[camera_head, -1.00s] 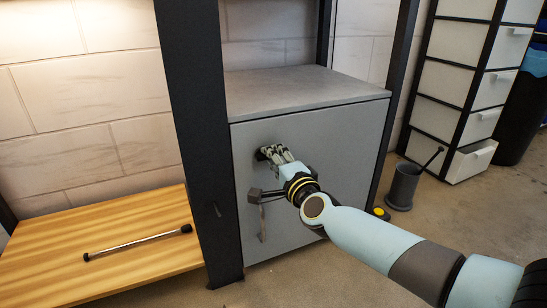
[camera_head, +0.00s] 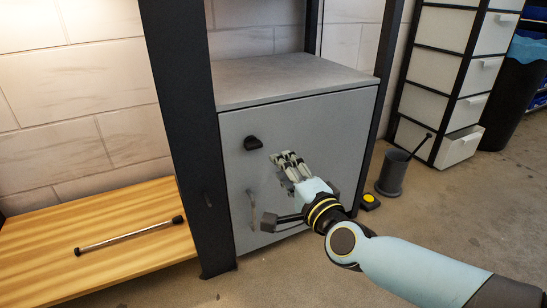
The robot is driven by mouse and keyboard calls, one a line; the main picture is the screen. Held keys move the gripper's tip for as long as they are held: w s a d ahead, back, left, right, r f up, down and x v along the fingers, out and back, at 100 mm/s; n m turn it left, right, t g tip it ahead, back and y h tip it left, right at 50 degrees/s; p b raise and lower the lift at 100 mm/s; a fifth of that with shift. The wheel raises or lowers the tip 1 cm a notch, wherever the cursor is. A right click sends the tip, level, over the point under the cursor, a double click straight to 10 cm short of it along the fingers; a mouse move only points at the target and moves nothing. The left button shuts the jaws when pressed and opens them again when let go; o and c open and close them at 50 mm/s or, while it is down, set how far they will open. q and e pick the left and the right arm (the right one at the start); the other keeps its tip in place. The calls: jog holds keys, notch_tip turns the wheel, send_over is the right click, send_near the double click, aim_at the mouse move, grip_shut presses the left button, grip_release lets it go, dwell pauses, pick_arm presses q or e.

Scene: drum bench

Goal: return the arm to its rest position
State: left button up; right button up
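My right arm comes in from the lower right. Its gripper (camera_head: 274,190) is in front of the grey cabinet door (camera_head: 235,170), below and to the right of the black knob (camera_head: 252,143). The fingers are spread apart, with pale jointed fingers above and a dark one below, and nothing shows between them. The knob is clear of the fingers, and the door looks shut. My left gripper is not in view.
A wooden bench (camera_head: 40,240) at the left holds a thin rod with dark ends (camera_head: 130,236). A dark post (camera_head: 180,130) stands beside the cabinet. At right are a grey cup (camera_head: 391,174), a yellow button (camera_head: 369,199) and white drawers (camera_head: 440,70).

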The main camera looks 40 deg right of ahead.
jog(key=shift+s+a, duration=0.15)
jog(key=shift+s, duration=0.5)
